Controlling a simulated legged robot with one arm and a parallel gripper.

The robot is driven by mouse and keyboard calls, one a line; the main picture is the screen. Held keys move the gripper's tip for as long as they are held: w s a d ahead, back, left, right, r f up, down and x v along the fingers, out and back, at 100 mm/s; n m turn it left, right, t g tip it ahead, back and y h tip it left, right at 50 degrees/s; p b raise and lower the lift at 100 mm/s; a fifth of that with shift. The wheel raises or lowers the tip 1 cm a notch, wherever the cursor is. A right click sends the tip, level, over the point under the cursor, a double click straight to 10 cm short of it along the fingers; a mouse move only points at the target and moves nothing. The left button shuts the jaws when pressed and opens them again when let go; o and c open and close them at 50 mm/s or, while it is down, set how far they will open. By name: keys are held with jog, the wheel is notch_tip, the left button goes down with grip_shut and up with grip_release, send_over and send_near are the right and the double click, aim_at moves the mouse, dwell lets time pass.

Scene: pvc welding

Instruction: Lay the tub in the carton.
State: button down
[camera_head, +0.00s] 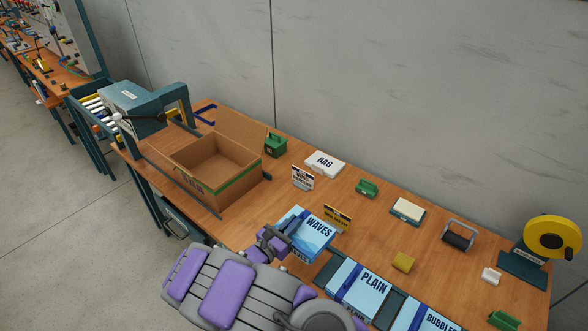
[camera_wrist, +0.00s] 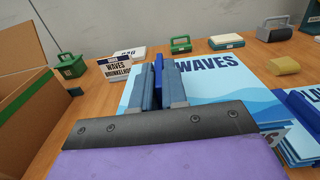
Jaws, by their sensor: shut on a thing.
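The open brown carton (camera_head: 222,187), with a green band and one raised flap, stands on the table left of my gripper. Part of its wall (camera_wrist: 22,118) fills the left edge of the wrist view. My gripper (camera_head: 290,224) is shut on the blue handle strip of a light-blue pack lettered WAVES (camera_head: 319,229), which also shows in the wrist view (camera_wrist: 228,88). The pack is right of the carton and outside it. My gripper hides part of it, and I cannot tell whether its underside touches the table. Nothing else in view looks plainly like a tub.
Packs lettered PLAIN (camera_head: 374,283) and BUBBLES (camera_head: 440,322) lie at the front right. A small sign (camera_head: 302,178) and a green box (camera_head: 275,145) stand near the carton's right side. A blue-grey machine (camera_head: 135,105) stands behind it at left. A yellow tape reel (camera_head: 552,238) is far right.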

jog(key=w+d+r+n+t+y, duration=0.25)
jog(key=w+r, duration=0.25)
jog(key=r, duration=0.5)
jog(key=s+d+r+n+y, duration=0.1)
jog(key=d+r+y, duration=0.2)
jog(key=d+r, duration=1)
jog(key=shift+r+n, duration=0.35)
jog(key=shift+f+t, duration=0.1)
jog(key=shift+t, duration=0.15)
